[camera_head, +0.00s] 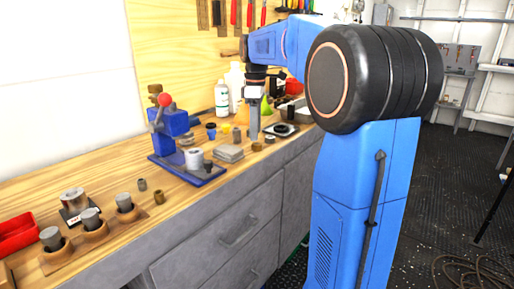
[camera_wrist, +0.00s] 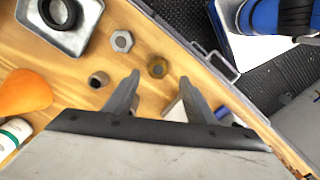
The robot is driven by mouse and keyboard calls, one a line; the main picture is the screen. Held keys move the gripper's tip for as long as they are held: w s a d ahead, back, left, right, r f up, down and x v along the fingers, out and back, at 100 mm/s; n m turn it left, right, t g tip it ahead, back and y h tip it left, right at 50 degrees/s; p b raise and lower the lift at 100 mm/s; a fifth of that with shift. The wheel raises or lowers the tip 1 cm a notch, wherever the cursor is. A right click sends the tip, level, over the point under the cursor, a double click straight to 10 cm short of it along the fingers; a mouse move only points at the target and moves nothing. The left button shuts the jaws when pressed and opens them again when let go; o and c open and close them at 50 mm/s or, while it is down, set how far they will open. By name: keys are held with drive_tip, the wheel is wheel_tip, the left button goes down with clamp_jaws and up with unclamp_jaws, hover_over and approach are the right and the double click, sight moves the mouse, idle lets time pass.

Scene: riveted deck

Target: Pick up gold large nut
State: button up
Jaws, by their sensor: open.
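The gold large nut (camera_wrist: 157,67) lies on the wooden bench top near its front edge, just beyond my fingertips in the wrist view. In the head view a small brownish-gold piece (camera_head: 257,147) by the bench edge appears to be this nut. My gripper (camera_wrist: 158,83) is open and empty, pointing down over the bench, with the nut roughly in line with the gap between its fingers. In the head view my gripper (camera_head: 254,136) hangs just behind the nut.
A silver hex nut (camera_wrist: 121,41) and a brown bushing (camera_wrist: 98,79) lie close by. A metal tray (camera_wrist: 88,18) holds a black ring. A pale block (camera_wrist: 176,112) shows by the right finger. An orange object (camera_wrist: 24,93) and a bottle (camera_head: 221,98) stand farther off.

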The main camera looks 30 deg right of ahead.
sight(256, 144)
drive_tip(key=shift+w+d+f, duration=0.1)
drive_tip(key=shift+f, duration=1.05)
drive_tip(key=shift+w+f, duration=0.1)
drive_tip(key=shift+f, duration=1)
drive_tip(key=c, duration=1.2)
